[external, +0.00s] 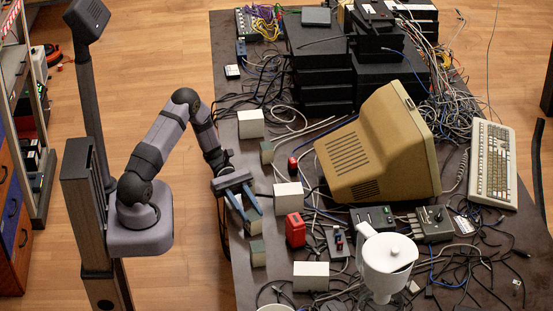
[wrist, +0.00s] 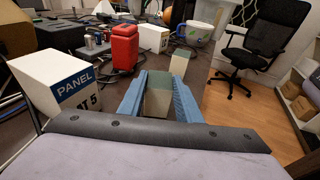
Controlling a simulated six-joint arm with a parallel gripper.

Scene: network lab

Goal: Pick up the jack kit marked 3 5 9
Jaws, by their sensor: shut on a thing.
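My gripper (external: 248,214) is at the left edge of the table, pointing down, with its blue fingers around a small box (external: 254,221) with a grey-green top. In the wrist view the same box (wrist: 158,103) sits between the two blue fingers, and my gripper (wrist: 160,86) is shut on it. I cannot read any 3 5 9 marking on it. Whether it still touches the table is hidden. Similar green-topped boxes stand nearby, one nearer the camera (external: 258,253) and one farther back (external: 267,152). The nearer one also shows in the wrist view (wrist: 180,62).
A white box lettered PANEL (wrist: 62,88) stands beside my gripper. A red container (external: 295,230), other white boxes (external: 311,276), a beige monitor (external: 372,150) and a white pitcher (external: 385,262) crowd the table. Loose cables cover much of it. Open floor lies left of the table edge.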

